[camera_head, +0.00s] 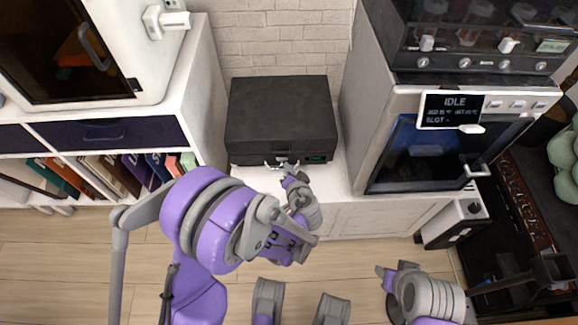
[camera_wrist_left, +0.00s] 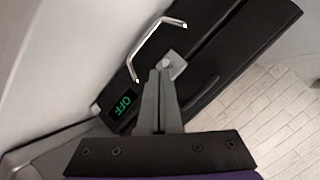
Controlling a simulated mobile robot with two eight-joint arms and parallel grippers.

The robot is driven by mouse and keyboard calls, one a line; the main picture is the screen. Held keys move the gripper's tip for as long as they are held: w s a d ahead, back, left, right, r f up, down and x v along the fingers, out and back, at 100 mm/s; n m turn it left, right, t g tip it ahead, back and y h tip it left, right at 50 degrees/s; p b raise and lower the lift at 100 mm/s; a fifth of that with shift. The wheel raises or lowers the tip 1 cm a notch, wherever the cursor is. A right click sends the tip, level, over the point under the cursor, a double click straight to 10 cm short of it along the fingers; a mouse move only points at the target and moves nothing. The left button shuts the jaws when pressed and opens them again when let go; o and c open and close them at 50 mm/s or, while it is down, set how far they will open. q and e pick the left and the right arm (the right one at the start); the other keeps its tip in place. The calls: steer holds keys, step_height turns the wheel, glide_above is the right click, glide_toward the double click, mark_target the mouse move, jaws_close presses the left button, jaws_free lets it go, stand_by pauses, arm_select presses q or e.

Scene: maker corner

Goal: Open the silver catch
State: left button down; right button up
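A black box (camera_head: 280,112) with a closed lid stands on the white counter. Its front has a silver wire handle (camera_wrist_left: 150,42) and a small silver catch (camera_wrist_left: 178,65) with a square plate and a rounded knob. My left gripper (camera_head: 290,176) is at the box front; in the wrist view its fingers (camera_wrist_left: 160,72) are nearly together, with their tips at the catch's knob. The fingertips hide part of the catch. My right gripper (camera_head: 386,274) is low at the right, away from the box; its finger gap is not clear.
A green "OFF" display (camera_wrist_left: 124,102) is beside the handle. A grey machine with an "IDLE" screen (camera_head: 452,108) stands right of the box. A white cabinet (camera_head: 200,85) with a bookshelf is at left. A brick wall (camera_head: 280,45) is behind.

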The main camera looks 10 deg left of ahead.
arm_select(q)
steer(key=shift+f, duration=0.25)
steer(key=shift+r, duration=0.25)
steer(key=shift+r+p, duration=0.6)
steer(key=shift+r, duration=0.05)
arm_select(e)
steer(key=shift+r, duration=0.5)
arm_select(q)
steer(key=shift+s+f, duration=0.1)
arm_select(e)
steer(key=shift+s, duration=0.15)
